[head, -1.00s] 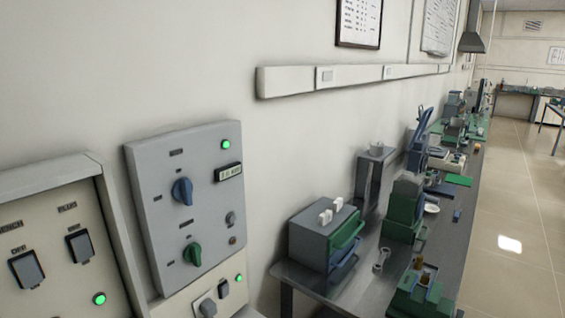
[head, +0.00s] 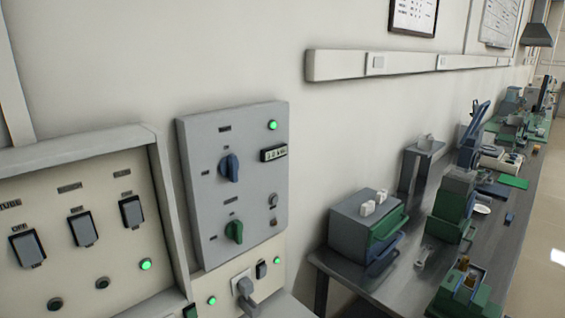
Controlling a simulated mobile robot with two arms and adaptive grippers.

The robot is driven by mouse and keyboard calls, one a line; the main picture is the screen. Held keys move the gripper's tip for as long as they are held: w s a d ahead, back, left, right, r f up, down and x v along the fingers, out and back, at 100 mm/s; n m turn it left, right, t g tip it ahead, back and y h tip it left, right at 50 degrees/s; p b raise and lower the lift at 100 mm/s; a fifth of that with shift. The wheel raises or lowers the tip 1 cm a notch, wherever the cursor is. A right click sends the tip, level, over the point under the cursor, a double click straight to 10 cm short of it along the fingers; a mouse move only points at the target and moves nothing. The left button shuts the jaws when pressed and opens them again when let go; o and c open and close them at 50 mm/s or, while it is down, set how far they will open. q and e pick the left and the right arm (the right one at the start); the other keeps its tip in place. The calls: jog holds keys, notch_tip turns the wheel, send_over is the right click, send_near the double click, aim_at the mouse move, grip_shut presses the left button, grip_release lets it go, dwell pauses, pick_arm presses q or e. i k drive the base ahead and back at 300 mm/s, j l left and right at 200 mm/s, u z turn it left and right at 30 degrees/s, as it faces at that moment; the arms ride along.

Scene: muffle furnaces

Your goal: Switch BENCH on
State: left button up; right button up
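The switch panel (head: 136,209) is cut off at the left and bottom of the head view. It carries three dark rocker switches in a row. The middle one, the BENCH switch (head: 83,229), sits under a blurred label that seems to read BENCH. The lamp (head: 102,283) below it is dark. The TUBE switch (head: 27,249) is to its left, with a dark lamp (head: 55,304) below. The right switch (head: 131,212), whose label is blurred, has a lit green lamp (head: 145,265) below. Neither gripper is in view.
A grey control box (head: 190,200) with blue (head: 229,168) and green (head: 234,231) knobs is on the wall to the right. A smaller panel (head: 213,279) with lit green lamps is below it. A workbench (head: 345,286) with equipment runs along the wall at right.

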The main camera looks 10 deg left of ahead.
aim_at(84, 228)
jog(key=u, duration=1.55)
